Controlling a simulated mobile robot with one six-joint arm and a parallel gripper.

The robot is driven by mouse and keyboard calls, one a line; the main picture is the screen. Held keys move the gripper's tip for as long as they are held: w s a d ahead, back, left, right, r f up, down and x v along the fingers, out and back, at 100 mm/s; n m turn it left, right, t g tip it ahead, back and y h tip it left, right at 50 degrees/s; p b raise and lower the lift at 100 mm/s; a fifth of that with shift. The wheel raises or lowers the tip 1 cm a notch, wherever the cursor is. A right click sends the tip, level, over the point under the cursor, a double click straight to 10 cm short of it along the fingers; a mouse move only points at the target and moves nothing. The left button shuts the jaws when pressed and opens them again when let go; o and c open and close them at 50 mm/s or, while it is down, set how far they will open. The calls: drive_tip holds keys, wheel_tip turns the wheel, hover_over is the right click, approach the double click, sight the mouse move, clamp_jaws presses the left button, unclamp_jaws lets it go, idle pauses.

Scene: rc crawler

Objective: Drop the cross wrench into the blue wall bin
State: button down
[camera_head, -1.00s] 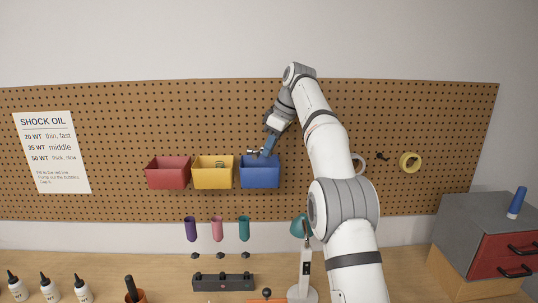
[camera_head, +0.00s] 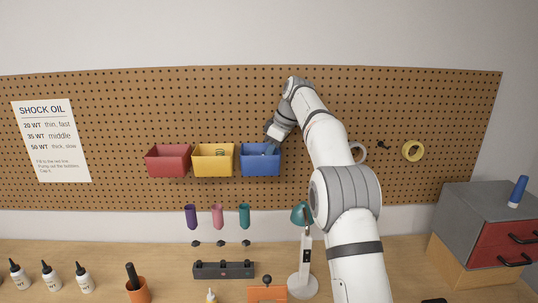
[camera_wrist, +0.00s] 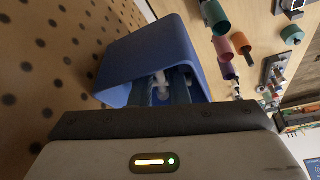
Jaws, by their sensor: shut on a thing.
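The blue wall bin (camera_head: 260,162) hangs on the pegboard, at the right end of a row of three bins. My gripper (camera_head: 269,149) reaches down into the bin's open top from above. In the wrist view the fingers (camera_wrist: 176,88) point into the blue bin (camera_wrist: 158,50) and are shut on the cross wrench (camera_wrist: 160,80), a small pale metal piece between the fingertips. Most of the wrench is hidden by the fingers and the bin walls. I cannot tell whether it touches the bin floor.
A yellow bin (camera_head: 213,164) and a red bin (camera_head: 167,162) hang close to the left. Purple, pink and teal cups (camera_head: 244,216) are below the bins. The pegboard above the bins is bare.

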drive_tip(key=shift+f+b, duration=0.35)
drive_tip(key=shift+f, duration=0.25)
drive_tip(key=c, duration=1.7)
unclamp_jaws()
drive_tip(key=shift+s, duration=0.1)
